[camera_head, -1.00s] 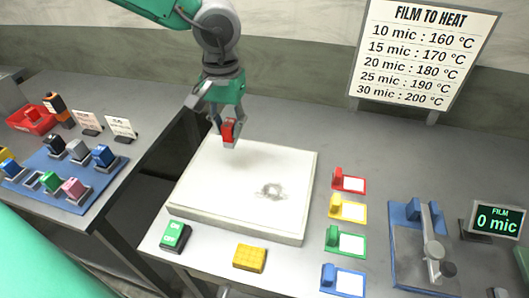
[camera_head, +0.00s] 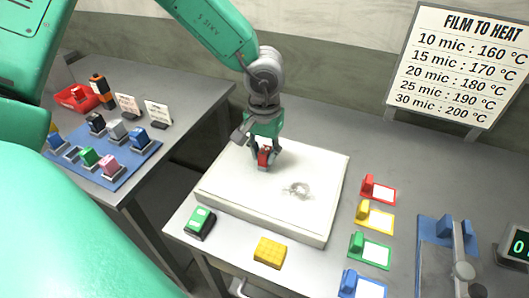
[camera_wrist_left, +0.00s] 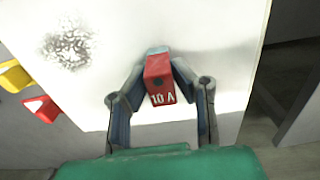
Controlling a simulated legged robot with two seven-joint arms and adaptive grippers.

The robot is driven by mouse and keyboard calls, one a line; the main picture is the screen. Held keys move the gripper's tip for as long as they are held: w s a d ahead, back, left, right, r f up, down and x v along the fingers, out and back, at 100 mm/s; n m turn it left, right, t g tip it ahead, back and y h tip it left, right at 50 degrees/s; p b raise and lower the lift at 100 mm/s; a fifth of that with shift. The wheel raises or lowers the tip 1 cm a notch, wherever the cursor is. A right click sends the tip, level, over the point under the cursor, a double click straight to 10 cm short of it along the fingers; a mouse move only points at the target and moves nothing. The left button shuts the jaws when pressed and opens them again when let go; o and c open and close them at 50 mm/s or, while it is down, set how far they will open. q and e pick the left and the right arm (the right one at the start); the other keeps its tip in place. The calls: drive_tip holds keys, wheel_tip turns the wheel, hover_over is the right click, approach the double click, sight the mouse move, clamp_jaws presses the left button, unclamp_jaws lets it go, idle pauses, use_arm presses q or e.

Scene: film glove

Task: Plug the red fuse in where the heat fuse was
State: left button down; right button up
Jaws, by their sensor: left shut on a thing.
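The red fuse (camera_head: 264,157), marked "10 A" in the left wrist view (camera_wrist_left: 158,80), is held between the fingers of my left gripper (camera_head: 264,162). My left gripper is shut on it, over the rear left part of the white slab; I cannot tell whether the fuse touches the slab. The blue fuse board (camera_head: 125,171) lies on the left table. It carries blue, black, grey, green and pink fuses. One socket (camera_head: 72,153) at its front left looks empty. My right gripper is not in view.
The white slab (camera_head: 270,222) has a dark scorched patch. A green-black device (camera_head: 200,222) and yellow block (camera_head: 270,252) lie in front. A red tray (camera_head: 72,103), an orange-black item (camera_head: 98,88) and two small signs stand behind the board. A gap separates the tables.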

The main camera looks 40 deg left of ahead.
use_arm(q)
drive_tip(key=c, duration=1.3)
unclamp_jaws()
drive_tip(key=shift+d, duration=0.2)
drive_tip(key=shift+c, duration=0.2)
